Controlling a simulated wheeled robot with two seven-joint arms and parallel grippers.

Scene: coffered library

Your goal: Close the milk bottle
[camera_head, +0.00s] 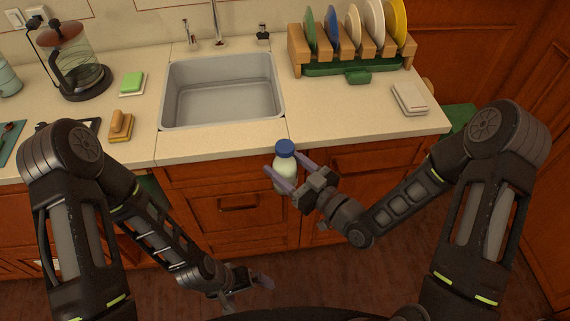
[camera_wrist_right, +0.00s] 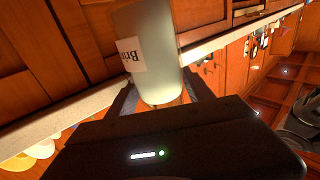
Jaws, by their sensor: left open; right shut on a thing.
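The milk bottle (camera_head: 284,172) is whitish with a blue cap (camera_head: 285,148) at its top. I cannot tell how firmly the cap is seated. My right gripper (camera_head: 284,164) is shut on the bottle, one finger on each side, and holds it roughly upright in the air before the counter's front edge. In the right wrist view the pale bottle (camera_wrist_right: 152,60) with a white label sits between the fingers; its cap is out of that view. My left gripper (camera_head: 248,293) is open and empty, low at the bottom of the head view, below and left of the bottle.
Wooden cabinets (camera_head: 225,180) stand below. The space between my arms is free.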

